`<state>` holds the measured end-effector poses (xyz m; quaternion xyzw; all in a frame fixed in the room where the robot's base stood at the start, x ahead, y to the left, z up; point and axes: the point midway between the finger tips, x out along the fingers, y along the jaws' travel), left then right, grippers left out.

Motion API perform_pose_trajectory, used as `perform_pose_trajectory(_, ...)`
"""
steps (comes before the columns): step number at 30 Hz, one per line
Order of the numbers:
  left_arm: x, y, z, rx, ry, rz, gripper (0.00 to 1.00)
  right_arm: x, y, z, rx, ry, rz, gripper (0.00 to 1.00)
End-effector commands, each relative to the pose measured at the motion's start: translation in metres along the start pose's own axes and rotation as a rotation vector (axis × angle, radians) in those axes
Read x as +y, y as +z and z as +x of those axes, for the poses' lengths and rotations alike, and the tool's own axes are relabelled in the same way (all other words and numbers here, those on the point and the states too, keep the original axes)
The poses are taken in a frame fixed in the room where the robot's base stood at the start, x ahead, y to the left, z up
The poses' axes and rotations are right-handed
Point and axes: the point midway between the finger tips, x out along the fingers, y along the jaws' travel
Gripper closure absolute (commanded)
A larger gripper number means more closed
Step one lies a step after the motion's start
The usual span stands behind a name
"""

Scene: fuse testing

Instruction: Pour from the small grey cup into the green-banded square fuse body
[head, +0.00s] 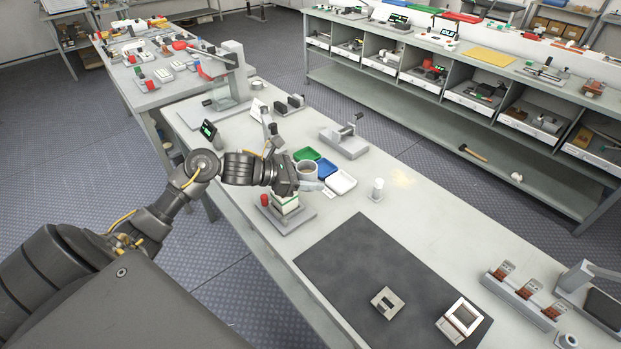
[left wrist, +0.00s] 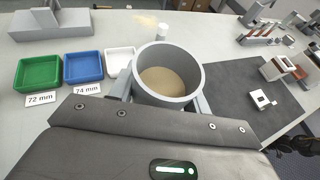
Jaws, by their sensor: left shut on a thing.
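My left gripper (head: 309,180) is shut on the small grey cup (head: 307,169). In the left wrist view the cup (left wrist: 195,82) sits between the two fingers, its mouth facing up, with tan, sand-like material inside. The cup looks about upright. The square fuse body (head: 286,206), pale with a green band, stands on a grey base (head: 295,224) just below my left gripper in the head view. Its top is partly covered by the gripper, and it does not show in the left wrist view. My right gripper is not in view.
Green (left wrist: 38,71), blue (left wrist: 84,67) and white (left wrist: 121,61) trays stand close beyond the cup. A red-topped piece (head: 264,200) is beside the fuse body. A white cylinder (head: 377,189) stands to the right. A dark mat (head: 345,265) with two square parts lies nearer.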

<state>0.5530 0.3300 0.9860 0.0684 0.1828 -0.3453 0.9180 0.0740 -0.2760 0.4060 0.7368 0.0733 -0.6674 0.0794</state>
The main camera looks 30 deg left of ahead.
Motion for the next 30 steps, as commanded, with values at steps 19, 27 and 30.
perform_pose_trajectory(19,-0.001,0.011,0.009,0.004,-0.025,0.018,0.78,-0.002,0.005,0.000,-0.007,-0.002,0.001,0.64)
perform_pose_trajectory(27,0.003,-0.001,0.000,0.006,-0.048,0.027,0.78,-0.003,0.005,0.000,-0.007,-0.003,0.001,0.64)
perform_pose_trajectory(30,0.007,-0.011,-0.014,0.006,-0.053,0.030,0.78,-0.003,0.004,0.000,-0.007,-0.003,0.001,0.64)
